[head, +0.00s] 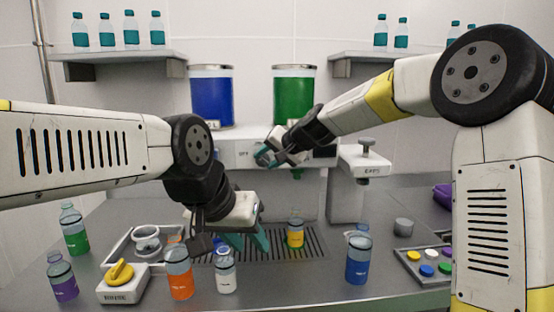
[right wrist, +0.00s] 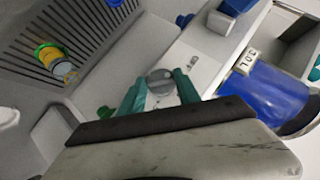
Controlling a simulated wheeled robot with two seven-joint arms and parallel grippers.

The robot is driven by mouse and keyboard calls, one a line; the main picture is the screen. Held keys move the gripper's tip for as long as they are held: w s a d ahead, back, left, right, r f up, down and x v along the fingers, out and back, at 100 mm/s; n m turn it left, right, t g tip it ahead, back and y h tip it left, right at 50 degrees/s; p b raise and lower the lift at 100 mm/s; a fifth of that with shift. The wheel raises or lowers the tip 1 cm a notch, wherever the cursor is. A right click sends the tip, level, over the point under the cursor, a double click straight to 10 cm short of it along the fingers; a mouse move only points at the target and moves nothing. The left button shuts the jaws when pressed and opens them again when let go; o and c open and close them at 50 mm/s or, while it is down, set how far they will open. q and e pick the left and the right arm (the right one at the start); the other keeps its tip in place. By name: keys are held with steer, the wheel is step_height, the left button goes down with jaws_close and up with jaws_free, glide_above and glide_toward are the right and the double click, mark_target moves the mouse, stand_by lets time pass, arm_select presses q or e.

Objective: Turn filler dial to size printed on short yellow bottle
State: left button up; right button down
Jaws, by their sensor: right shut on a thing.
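The short yellow bottle (head: 295,236) stands on the dark slotted drip grate below the filler; its printed size is too small to read. It also shows in the right wrist view (right wrist: 51,58). The filler (head: 228,150) is a white panel with an OFF mark at its left. My right gripper (head: 269,158) is at this panel, shut on the grey round filler dial (right wrist: 160,79), which lies between its teal fingertips in the right wrist view. The dial's setting is not readable. My left gripper (head: 250,241) is open and empty over the grate, left of the yellow bottle.
Orange (head: 179,278), white (head: 225,275) and blue (head: 358,262) bottles stand along the front. Green (head: 75,235) and purple (head: 62,282) bottles and a yellow-knobbed rinse unit (head: 122,288) are left. A coloured-cap tray (head: 411,268) is right. Blue (head: 211,97) and green (head: 293,95) tanks stand above.

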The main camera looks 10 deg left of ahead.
steer(key=m+y, duration=0.1)
steer(key=y, duration=0.1)
steer(key=m+y, duration=0.1)
steer(key=shift+w+d+f+m+y, duration=0.2)
steer(key=shift+d+f+m+y, duration=0.1)
steer(key=shift+d+f+y, duration=0.1)
steer(key=shift+f+m+t+y, duration=0.2)
steer(key=shift+m+t+y, duration=0.4)
steer(key=shift+m+y, duration=0.8)
steer(key=c, duration=1.3)
jaws_free()
steer(key=shift+a, duration=0.1)
steer(key=o, duration=0.4)
steer(key=shift+a, duration=0.1)
